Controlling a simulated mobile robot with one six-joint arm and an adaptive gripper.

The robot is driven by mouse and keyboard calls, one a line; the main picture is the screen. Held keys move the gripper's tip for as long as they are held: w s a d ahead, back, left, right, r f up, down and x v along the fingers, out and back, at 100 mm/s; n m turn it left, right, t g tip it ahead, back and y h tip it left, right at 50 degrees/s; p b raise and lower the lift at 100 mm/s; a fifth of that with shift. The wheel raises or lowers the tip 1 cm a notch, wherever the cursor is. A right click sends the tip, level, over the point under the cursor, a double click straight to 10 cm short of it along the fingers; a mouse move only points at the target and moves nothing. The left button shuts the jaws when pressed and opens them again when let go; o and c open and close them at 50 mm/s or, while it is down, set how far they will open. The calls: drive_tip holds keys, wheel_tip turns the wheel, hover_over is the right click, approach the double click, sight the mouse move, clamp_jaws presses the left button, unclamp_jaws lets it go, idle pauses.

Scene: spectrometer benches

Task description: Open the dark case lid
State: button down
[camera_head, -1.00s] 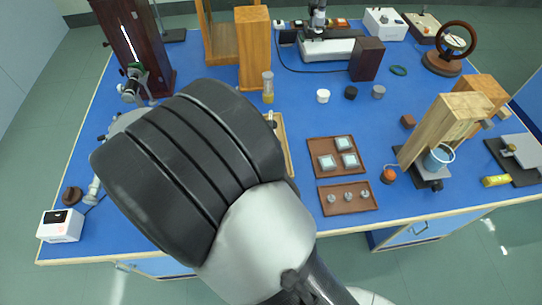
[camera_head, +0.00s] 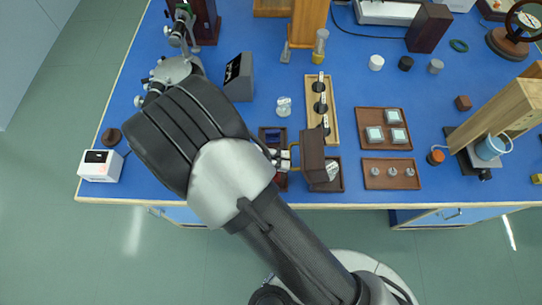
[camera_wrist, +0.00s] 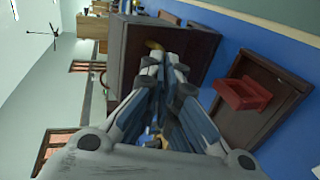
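The dark brown case (camera_head: 341,177) stands near the front edge of the blue bench, with its lid (camera_head: 313,150) raised to about upright. Pale items show inside at the lid's right, partly hidden by it. A brass handle (camera_head: 294,153) sticks out from the lid's left face. My gripper (camera_head: 284,160) is at this handle. In the wrist view the lid (camera_wrist: 190,50) is a large dark panel, and my gripper's fingers (camera_wrist: 164,64) close together on the handle (camera_wrist: 154,46).
A dark tray with a red compartment (camera_wrist: 243,93) lies beside the case. A wooden holder (camera_head: 332,120) stands just behind, with a glass piece (camera_head: 284,106) to its left. Brown trays (camera_head: 384,149) lie to the right. A grey box (camera_head: 238,77) stands further back.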

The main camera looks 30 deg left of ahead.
drive_tip(key=shift+d+f, duration=0.25)
drive_tip(key=shift+f, duration=0.35)
drive_tip(key=shift+d+f, duration=0.2)
drive_tip(key=shift+f, duration=0.35)
drive_tip(key=c, duration=2.1)
unclamp_jaws()
drive_tip(key=shift+a, duration=0.15)
drive_tip(key=o, duration=0.7)
drive_tip(key=shift+w+d, duration=0.2)
drive_tip(key=shift+d, duration=0.05)
drive_tip(key=shift+s+a, duration=0.1)
drive_tip(key=shift+c, duration=0.7)
drive_tip(key=shift+s+a+r, duration=0.2)
drive_tip(key=shift+s+a, duration=0.05)
drive_tip(key=shift+a, duration=0.25)
drive_tip(key=shift+c, duration=0.9)
drive_tip(key=r+v, duration=0.1)
drive_tip(key=v, duration=1)
drive_tip(key=shift+w+a, duration=0.1)
